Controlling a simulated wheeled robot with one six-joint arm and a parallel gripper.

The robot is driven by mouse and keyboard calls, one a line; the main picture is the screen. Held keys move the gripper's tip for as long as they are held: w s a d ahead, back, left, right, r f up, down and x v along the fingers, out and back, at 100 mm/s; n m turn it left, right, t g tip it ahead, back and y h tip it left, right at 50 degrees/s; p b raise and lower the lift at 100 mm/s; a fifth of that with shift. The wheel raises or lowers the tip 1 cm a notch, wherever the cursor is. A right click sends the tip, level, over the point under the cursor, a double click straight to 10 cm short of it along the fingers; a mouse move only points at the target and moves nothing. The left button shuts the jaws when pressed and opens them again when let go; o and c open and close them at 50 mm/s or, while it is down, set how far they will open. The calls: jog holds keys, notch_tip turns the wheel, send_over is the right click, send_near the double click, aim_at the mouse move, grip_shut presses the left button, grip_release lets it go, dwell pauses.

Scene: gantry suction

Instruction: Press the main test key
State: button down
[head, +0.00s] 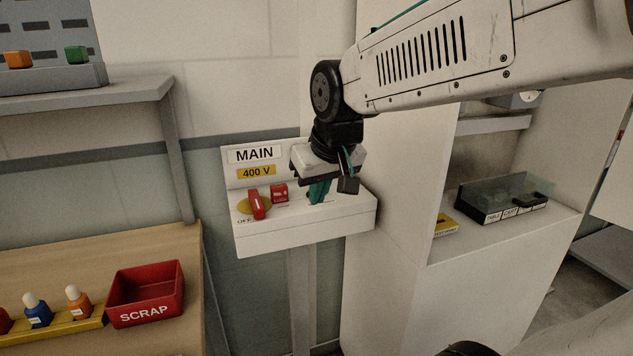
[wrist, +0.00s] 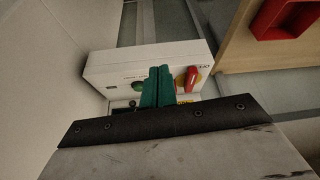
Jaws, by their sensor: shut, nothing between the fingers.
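The white MAIN switch box (head: 300,236) hangs on the wall at centre in the head view; the wrist view shows it too (wrist: 110,66). Its sloped top carries a red rotary handle (head: 256,205) on a yellow disc, also in the wrist view (wrist: 192,79), and a small red block (head: 279,193). A round green part (wrist: 138,86) shows beside my fingers in the wrist view; I cannot tell whether it is the test key. My gripper (head: 318,196), with teal fingers, is shut and empty over the right part of the box, hiding some of its face. Contact is unclear.
A wooden bench (head: 150,250) with a red SCRAP bin (head: 146,292) and small bottles stands at left. A white cabinet wall (head: 390,250) rises close to the box's right side. A clear-lidded case (head: 505,198) sits on the right shelf.

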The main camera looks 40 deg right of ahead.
jog(key=w+d+r+m+t+h, duration=0.1)
jog(key=w+d+r+t, duration=0.1)
jog(key=w+d, duration=0.8)
jog(key=w+t, duration=0.1)
jog(key=w, duration=0.1)
jog(key=shift+w+d+r+h, duration=0.3)
jog(key=shift+w+d+h, duration=0.1)
jog(key=x, duration=1)
jog(key=shift+f, duration=0.2)
jog(key=shift+s+f, duration=0.2)
jog(key=shift+f, duration=1.65)
jog(key=shift+f, duration=0.1)
